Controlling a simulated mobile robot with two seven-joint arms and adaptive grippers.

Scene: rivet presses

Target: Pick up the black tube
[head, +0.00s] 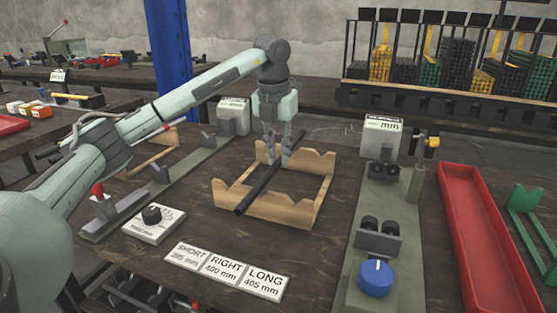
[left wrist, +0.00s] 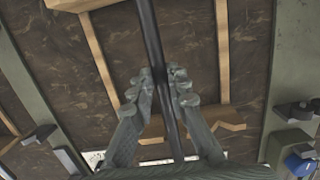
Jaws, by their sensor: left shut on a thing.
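The black tube (head: 258,190) lies slantwise over a wooden cradle (head: 284,215) with notched ends, on the dark workbench. My left gripper (head: 279,158) reaches down from above onto the upper part of the tube. In the left wrist view my left gripper (left wrist: 167,92) has its fingers on both sides of the black tube (left wrist: 152,35), shut on it. Whether the tube is clear of the cradle's notches, I cannot tell. My right gripper is not in view.
A red tray (head: 485,240) and a green stand (head: 535,220) are on the right. A rail with rollers and a blue knob (head: 376,278) stands right of the cradle. Label cards (head: 226,270) lie in front. A dial box (head: 153,222) is at left.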

